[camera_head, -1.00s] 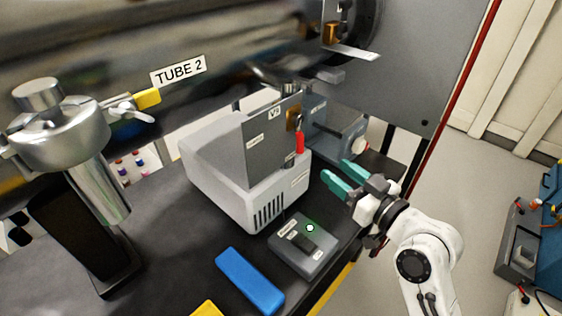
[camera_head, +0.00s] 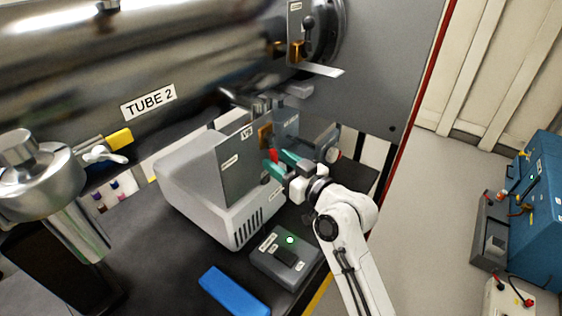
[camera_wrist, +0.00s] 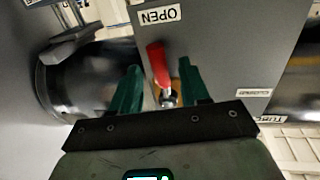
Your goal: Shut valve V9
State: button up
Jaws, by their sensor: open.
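Valve V9 shows in the head view as a grey upright panel (camera_head: 230,172) with a V9 label (camera_head: 246,131) and a small lever with a red grip (camera_head: 273,155). In the wrist view the red grip (camera_wrist: 157,62) extends from a silver hub (camera_wrist: 168,98) toward the upside-down OPEN label (camera_wrist: 159,14). A second label (camera_wrist: 254,92), hard to read, is to the right. My gripper (camera_head: 274,160) is open at the lever. Its green fingers (camera_wrist: 159,75) stand on either side of the red grip, with gaps visible on both sides.
A pale housing (camera_head: 200,190) carries the panel. In front are a grey control box (camera_head: 284,262) with a green light and a blue block (camera_head: 234,292). The TUBE 2 pipe (camera_head: 190,60) runs above. Open floor (camera_head: 430,220) is at right.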

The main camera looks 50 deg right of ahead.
jog(key=shift+c, duration=0.2)
grip_shut()
dwell(0.4)
